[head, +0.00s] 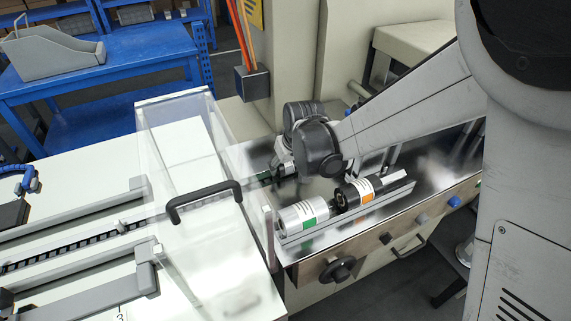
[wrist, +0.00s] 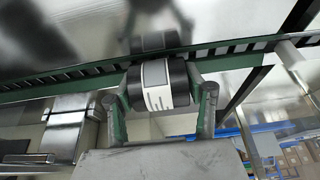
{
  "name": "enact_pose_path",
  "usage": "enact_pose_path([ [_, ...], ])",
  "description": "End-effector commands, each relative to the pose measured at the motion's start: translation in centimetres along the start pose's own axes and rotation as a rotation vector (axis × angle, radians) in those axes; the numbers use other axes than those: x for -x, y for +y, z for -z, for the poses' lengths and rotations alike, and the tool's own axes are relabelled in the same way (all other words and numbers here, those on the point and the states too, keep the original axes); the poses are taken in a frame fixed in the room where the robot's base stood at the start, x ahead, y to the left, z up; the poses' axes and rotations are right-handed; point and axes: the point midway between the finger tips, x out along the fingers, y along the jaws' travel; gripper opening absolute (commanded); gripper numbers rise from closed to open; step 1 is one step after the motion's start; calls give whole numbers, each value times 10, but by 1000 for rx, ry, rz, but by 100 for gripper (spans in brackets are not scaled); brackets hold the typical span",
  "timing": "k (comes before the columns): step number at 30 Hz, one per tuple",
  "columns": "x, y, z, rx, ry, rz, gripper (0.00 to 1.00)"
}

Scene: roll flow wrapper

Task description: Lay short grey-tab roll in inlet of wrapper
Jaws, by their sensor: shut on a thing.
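In the wrist view, a short roll (wrist: 165,99) with black ends and a white label with a grey tab sits between the two fingers of my gripper (wrist: 158,82). My gripper is shut on it. The roll is right at the wrapper's inlet channel (wrist: 60,78), a dark lugged chain between green rails; I cannot tell if it touches the channel. In the head view, my gripper (head: 284,166) is low over the channel, just right of the clear cover. The held roll is mostly hidden there by my wrist.
A silver roll with a green tab (head: 303,214) and a black roll with an orange tab (head: 350,194) lie on a rack nearer the front edge. The clear cover (head: 190,160) with a black handle (head: 204,197) stands left of my gripper. Knobs line the front.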

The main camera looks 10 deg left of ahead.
Motion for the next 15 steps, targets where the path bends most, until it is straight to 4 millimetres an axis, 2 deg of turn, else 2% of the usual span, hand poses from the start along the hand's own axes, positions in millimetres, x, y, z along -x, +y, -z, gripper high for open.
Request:
enact_pose_path([
  [9,-2,0,0,0,0,0,17],
  [10,-2,0,0,0,0,0,51],
  [14,-2,0,0,0,0,0,68],
  [15,-2,0,0,0,0,0,69],
])
